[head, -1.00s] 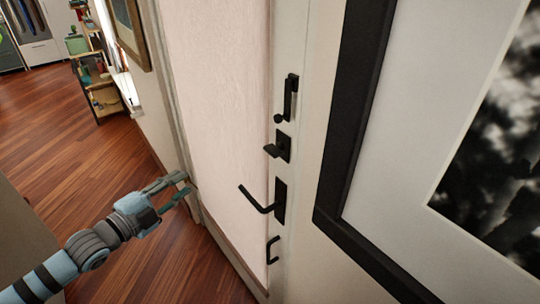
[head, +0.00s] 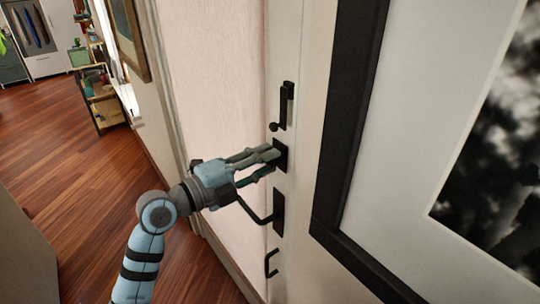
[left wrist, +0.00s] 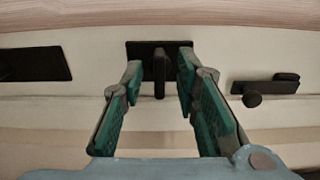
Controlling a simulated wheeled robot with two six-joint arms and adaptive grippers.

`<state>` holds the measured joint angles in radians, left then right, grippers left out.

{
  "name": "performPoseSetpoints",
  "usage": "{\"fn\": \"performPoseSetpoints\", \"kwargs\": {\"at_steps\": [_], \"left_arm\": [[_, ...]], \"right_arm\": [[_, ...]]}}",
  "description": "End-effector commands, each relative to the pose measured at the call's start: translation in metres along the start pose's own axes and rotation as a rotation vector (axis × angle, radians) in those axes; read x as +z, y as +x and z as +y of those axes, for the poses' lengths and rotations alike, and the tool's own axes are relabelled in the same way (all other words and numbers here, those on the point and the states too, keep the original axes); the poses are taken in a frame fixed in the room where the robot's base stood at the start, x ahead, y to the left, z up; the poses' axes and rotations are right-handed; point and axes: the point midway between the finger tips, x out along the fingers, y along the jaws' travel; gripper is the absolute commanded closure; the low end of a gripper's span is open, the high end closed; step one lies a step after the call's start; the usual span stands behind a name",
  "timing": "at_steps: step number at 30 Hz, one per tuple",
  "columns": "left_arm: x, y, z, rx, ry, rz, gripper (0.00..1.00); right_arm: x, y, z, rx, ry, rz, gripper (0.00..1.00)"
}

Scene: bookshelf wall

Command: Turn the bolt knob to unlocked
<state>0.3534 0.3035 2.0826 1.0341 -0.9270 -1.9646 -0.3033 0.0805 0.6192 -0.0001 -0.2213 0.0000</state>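The bolt knob (left wrist: 159,72) is a small black upright tab on a square black plate (left wrist: 135,52) on the door edge. In the head view the plate (head: 281,152) shows past my fingers, which hide the knob. My left gripper (left wrist: 158,70) is open. Its two fingertips are on either side of the knob, with a small gap visible on each side in the left wrist view. In the head view my left gripper (head: 272,164) reaches the plate from the left. My right gripper is not in view.
A black lever handle (head: 262,212) is just below my left gripper. A black slide latch (head: 286,105) is above the plate, and a small pull (head: 271,263) is low down. A black picture frame (head: 345,150) hangs to the right. A wooden shelf (head: 103,95) stands far left.

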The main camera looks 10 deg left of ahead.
Motion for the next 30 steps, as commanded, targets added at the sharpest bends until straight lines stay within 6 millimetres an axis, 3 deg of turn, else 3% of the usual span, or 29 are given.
{"fn": "performPoseSetpoints", "kwargs": {"at_steps": [4, 12, 13, 18, 30], "left_arm": [[-0.001, 0.015, 0.000, 0.000, -0.002, 0.001, 0.72], [-0.001, 0.018, 0.001, 0.002, -0.001, 0.001, 0.72], [-0.001, 0.018, 0.001, 0.002, -0.001, 0.001, 0.73], [0.000, 0.018, 0.001, 0.002, -0.001, 0.000, 1.00], [0.000, 0.018, 0.001, 0.001, -0.045, 0.000, 1.00]], "right_arm": [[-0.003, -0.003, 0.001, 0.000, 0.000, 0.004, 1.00], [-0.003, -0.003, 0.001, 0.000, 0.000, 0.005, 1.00], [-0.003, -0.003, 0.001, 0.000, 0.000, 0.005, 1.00], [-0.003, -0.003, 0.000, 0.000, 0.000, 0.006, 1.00], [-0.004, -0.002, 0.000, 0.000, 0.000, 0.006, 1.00]]}}
